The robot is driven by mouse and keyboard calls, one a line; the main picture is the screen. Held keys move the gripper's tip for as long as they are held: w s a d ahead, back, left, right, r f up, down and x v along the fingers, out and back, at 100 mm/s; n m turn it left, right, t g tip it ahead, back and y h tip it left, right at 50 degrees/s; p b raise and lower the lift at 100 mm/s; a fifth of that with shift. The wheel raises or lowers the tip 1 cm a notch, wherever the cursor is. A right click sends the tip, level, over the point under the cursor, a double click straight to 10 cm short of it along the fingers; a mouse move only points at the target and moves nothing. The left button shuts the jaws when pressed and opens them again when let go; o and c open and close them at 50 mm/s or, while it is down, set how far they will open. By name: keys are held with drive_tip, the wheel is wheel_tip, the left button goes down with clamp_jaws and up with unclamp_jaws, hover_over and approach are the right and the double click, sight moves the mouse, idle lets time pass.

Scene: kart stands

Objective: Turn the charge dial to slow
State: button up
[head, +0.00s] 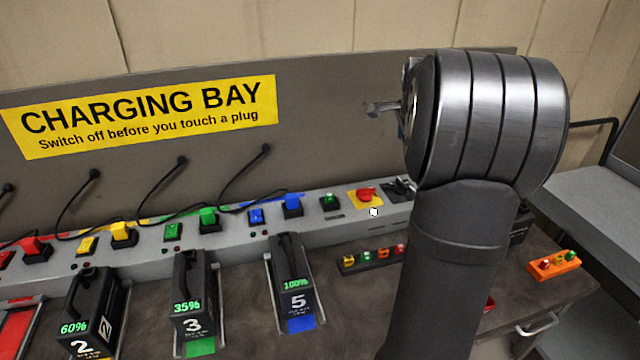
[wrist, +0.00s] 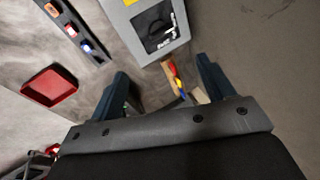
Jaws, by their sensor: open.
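The charge dial (wrist: 156,28) is a dark round knob on a black plate at the end of the grey console. White marks lie along one side of the plate, too small to read, so I cannot tell its setting. In the head view the dial (head: 399,188) is at the console's right end, partly hidden by my arm. My gripper (wrist: 164,86) is open, with its two dark blue fingers apart. The dial lies beyond the fingertips, near the top of the wrist view, and nothing touches it. The fingers are not clearly visible in the head view.
A red knob (head: 366,194) on a yellow plate sits just left of the dial. Batteries (head: 291,275) stand before the console. A red tray (wrist: 50,91) and a dark strip of small coloured parts (wrist: 72,30) lie left in the wrist view. Red and yellow-handled items (wrist: 174,75) show between the fingers.

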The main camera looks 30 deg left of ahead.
drive_tip(key=w+a+f+n, duration=0.1)
drive_tip(key=w+f, duration=0.3)
drive_tip(key=f, duration=0.5)
drive_tip(key=a+v, duration=0.1)
drive_tip(key=v, duration=1)
drive_tip(key=s+a+f+n+g, duration=0.1)
drive_tip(key=s+a+f+n, duration=0.2)
drive_tip(key=s+a+n, duration=0.3)
drive_tip(key=s+a+f+n+g, duration=0.1)
drive_tip(key=s+a+f+n, duration=0.3)
drive_tip(key=s, duration=0.7)
drive_tip(key=shift+a+f+n+g, duration=0.35)
drive_tip(key=shift+a+n, duration=0.65)
drive_tip(key=shift+a, duration=1.1)
drive_tip(key=shift+s, duration=0.1)
drive_tip(key=w+d+r+m+t, duration=0.1)
drive_tip(key=w+d+r+m, duration=0.2)
drive_tip(key=w+d+m, duration=0.2)
drive_tip(key=w+d+r+m+t, duration=0.1)
drive_tip(key=w+d+r+m, duration=0.2)
drive_tip(key=w+d+m, duration=0.3)
drive_tip(key=w+d, duration=0.2)
drive_tip(key=w, duration=0.3)
drive_tip(key=shift+r+t, duration=0.25)
drive_tip(key=shift+t, duration=0.1)
drive_tip(key=shift+a, duration=0.15)
